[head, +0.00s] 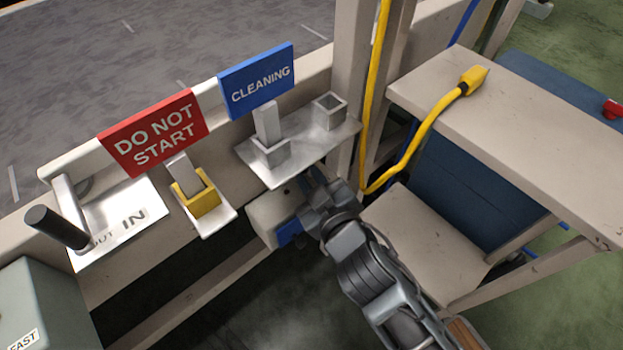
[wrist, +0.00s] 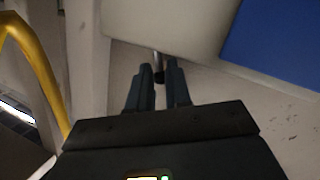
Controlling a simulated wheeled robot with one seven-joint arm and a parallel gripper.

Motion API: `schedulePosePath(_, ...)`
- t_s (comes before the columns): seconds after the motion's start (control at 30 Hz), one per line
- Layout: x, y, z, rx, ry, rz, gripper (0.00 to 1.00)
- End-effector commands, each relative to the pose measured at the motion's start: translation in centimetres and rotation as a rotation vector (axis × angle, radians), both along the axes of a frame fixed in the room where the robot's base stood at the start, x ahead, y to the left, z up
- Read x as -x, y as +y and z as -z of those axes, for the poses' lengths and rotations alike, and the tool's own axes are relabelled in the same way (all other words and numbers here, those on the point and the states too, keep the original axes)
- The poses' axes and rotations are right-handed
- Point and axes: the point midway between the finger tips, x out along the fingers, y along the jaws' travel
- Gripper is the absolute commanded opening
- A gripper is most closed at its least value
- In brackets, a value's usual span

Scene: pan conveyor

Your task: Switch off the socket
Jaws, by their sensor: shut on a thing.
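The socket is a pale box (head: 268,215) fixed to the frame below the metal sign-holder plate in the head view. It has a blue part (head: 289,233) low on its front. In the wrist view the pale box (wrist: 170,25) fills the top, with the blue part (wrist: 275,45) at the right. My gripper (head: 312,182) is at the box's right side. In the wrist view my gripper (wrist: 161,73) has its two fingers closed around a small dark switch lever (wrist: 158,62) on the box. The fingers hide most of the lever, so its position cannot be read.
A red "DO NOT START" sign (head: 154,133) and a blue "CLEANING" sign (head: 257,82) stand in holders above. A black-handled lever (head: 57,228) is at the left. A yellow cable (head: 428,125) hangs by the post, its plug on the bench (head: 540,125) at the right.

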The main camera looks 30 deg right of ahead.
Motion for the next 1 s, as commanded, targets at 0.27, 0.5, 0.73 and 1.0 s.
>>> schedulePosePath(0.27,0.05,0.07,0.06,0.006,0.001,-0.001,0.00)
schedulePosePath(0.5,0.05,0.08,0.08,0.005,0.001,-0.002,0.29)
schedulePosePath(0.73,0.03,0.06,0.05,0.004,0.000,-0.001,0.41)
schedulePosePath(1.0,0.94,0.15,-0.05,0.004,0.002,-0.001,0.41)
